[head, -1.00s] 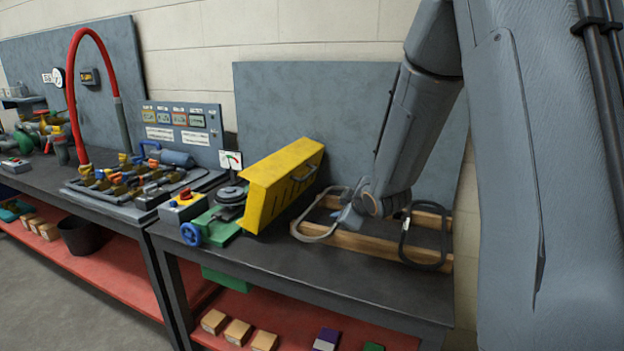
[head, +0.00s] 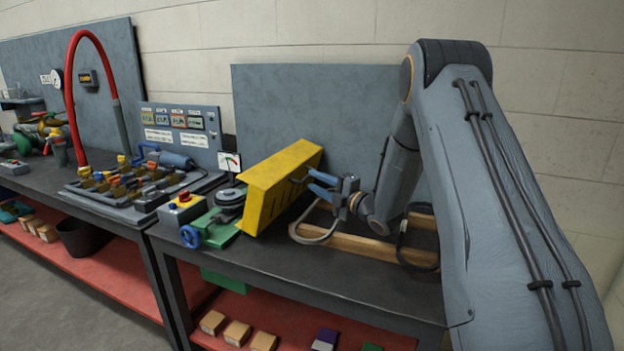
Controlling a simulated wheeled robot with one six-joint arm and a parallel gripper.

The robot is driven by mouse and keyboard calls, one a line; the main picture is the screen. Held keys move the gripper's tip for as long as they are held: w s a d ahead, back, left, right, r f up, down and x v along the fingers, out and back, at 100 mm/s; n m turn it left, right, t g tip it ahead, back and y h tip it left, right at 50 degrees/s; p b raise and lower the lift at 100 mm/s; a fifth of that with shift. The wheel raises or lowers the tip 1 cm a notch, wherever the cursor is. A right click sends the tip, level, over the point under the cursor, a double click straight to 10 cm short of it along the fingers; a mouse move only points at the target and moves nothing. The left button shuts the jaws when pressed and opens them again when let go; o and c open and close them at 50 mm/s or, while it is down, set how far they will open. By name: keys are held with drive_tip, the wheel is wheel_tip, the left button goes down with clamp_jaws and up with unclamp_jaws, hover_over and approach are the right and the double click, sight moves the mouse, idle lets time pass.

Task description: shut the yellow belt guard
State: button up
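The yellow belt guard (head: 283,180) stands tilted up on the workbench, beside a green machine base (head: 215,230) with a dark pulley (head: 230,203). The handle is mostly hidden behind the fingers.
A wooden frame (head: 350,245) with dark and pale loops lies on the bench under my arm. The front right bench top is clear.

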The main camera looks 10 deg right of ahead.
drive_tip(key=shift+x, duration=1.25)
clamp_jaws()
drive_tip(key=shift+d, duration=0.1)
